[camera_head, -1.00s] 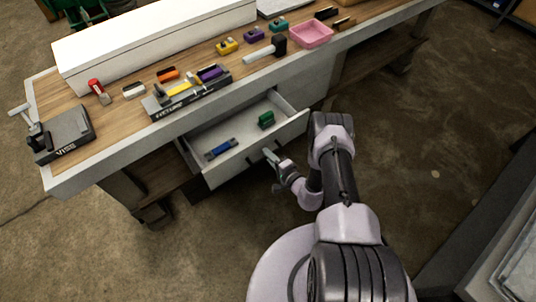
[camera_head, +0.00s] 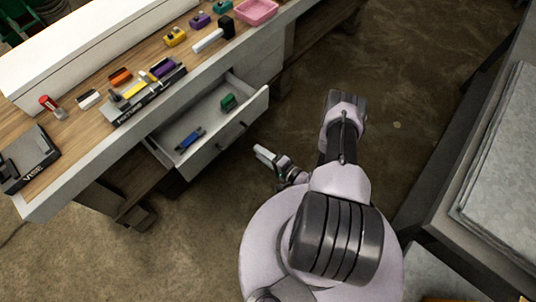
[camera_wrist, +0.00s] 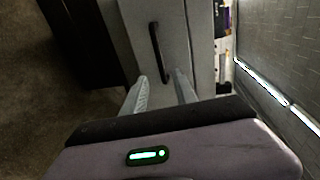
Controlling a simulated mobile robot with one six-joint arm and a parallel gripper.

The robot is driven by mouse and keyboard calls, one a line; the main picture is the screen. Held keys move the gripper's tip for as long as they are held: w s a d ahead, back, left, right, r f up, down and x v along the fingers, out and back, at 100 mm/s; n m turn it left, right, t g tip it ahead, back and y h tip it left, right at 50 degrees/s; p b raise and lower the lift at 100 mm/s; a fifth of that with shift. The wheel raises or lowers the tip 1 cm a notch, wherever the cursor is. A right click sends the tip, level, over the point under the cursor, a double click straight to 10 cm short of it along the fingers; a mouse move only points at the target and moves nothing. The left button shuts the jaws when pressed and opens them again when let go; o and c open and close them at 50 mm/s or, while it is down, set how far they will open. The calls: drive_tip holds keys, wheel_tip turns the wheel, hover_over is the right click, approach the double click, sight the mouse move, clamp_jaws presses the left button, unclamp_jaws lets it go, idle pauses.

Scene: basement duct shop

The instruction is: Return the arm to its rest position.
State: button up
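My gripper (camera_head: 266,156) is in front of the open drawer (camera_head: 190,165), apart from its front. In the wrist view my gripper (camera_wrist: 162,84) has its two pale fingers spread with nothing between them. The dark drawer handle (camera_wrist: 156,52) lies beyond the fingertips, not touched. The same handle (camera_head: 231,137) shows on the drawer front in the head view. My arm is bent, with its elbow raised over the floor to the right of the bench. The drawer holds a blue item (camera_head: 189,139) and a green item (camera_head: 228,102).
The workbench (camera_head: 75,165) carries a vise (camera_head: 30,160), a fixture block (camera_head: 145,97), a hammer (camera_head: 213,37), a pink tray (camera_head: 257,11) and small coloured parts. A grey-topped table (camera_head: 505,160) stands close on the right. The floor (camera_head: 420,60) between is clear.

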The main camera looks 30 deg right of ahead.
drive_tip(key=v, duration=0.3)
drive_tip(key=shift+s+d, duration=0.1)
drive_tip(key=shift+s, duration=0.3)
